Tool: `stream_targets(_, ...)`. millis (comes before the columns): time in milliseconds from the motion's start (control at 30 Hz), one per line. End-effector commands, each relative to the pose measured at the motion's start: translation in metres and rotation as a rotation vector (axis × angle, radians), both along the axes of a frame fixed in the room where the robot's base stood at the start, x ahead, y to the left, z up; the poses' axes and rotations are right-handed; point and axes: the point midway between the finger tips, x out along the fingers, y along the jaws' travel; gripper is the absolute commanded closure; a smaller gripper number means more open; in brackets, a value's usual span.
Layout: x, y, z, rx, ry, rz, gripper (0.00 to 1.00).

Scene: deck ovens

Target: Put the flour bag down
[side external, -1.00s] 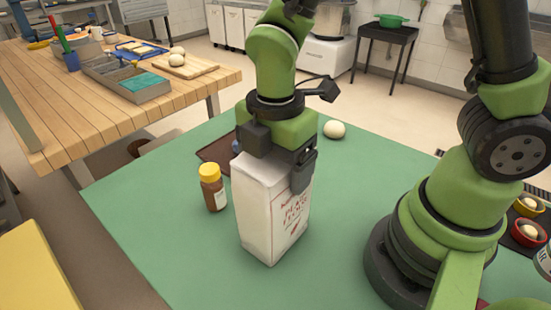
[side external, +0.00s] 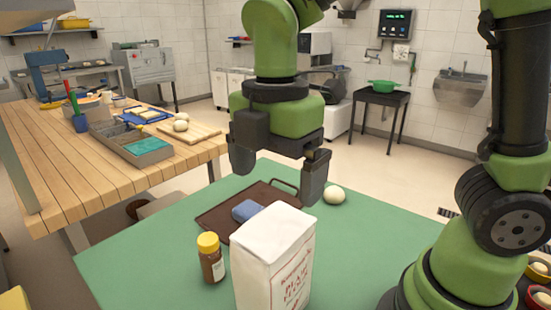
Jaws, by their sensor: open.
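The white flour bag (side external: 275,262) with red print stands upright on the green table (side external: 150,262), at the lower middle of the side external view. Its bottom is cut off by the picture's lower edge. My gripper (side external: 278,172) is open and empty. It appears above and behind the bag in the picture, with its two dark fingers spread wide and apart from the bag.
A jar with a yellow lid (side external: 210,257) stands just left of the bag. Behind are a dark tray (side external: 215,222), a blue item (side external: 247,210) on it and a dough ball (side external: 334,194). A wooden table (side external: 75,165) stands at the left.

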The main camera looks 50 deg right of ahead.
Motion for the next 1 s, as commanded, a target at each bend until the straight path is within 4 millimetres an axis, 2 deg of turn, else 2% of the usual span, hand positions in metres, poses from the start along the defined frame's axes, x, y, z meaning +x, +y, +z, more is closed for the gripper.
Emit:
stream_targets(167, -0.001, -0.001, 0.015, 0.004, -0.005, -0.015, 0.00)
stream_targets(267, -0.006, -0.008, 0.024, 0.033, -0.037, -0.136, 0.00)
stream_targets(367, -0.019, -0.022, 0.036, 0.107, -0.103, -0.411, 0.00)
stream_targets(500, -0.045, -0.044, 0.051, 0.284, -0.199, -0.942, 0.00)
stream_targets(600, -0.062, -0.056, 0.056, 0.429, -0.239, -1.294, 0.00)
stream_targets(700, -0.075, -0.063, 0.056, 0.565, -0.256, -1.570, 0.00)
stream_targets(833, -0.085, -0.067, 0.055, 0.683, -0.254, -1.782, 0.00)
stream_targets(1000, -0.087, -0.069, 0.054, 0.725, -0.248, -1.855, 0.00)
